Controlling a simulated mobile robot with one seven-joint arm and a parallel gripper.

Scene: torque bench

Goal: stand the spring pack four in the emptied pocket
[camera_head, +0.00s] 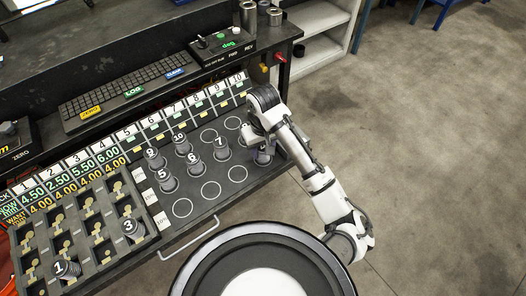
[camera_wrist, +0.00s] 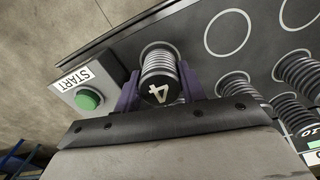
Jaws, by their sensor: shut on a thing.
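Spring pack four is a dark ribbed cylinder with a white 4 on its top (camera_wrist: 160,92). In the wrist view it is upright between the two purple fingers of my gripper (camera_wrist: 160,85), which is shut on it. It appears to be at or just above the dark board; I cannot tell whether its base touches. In the head view my gripper (camera_head: 263,148) is at the board's right end and mostly hides the pack. The pocketed tray (camera_head: 85,248) is at the lower left, with several pockets showing yellow shapes. I cannot tell which pocket is the emptied one.
Pack 1 (camera_head: 66,268) and pack 3 (camera_head: 131,228) stand in the tray. Pack 5 (camera_head: 166,179), pack 6 (camera_head: 193,160), pack 7 (camera_head: 221,147) and others stand on the board between gripper and tray. Several circles are bare. A green START button (camera_wrist: 88,100) is close beside my gripper.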

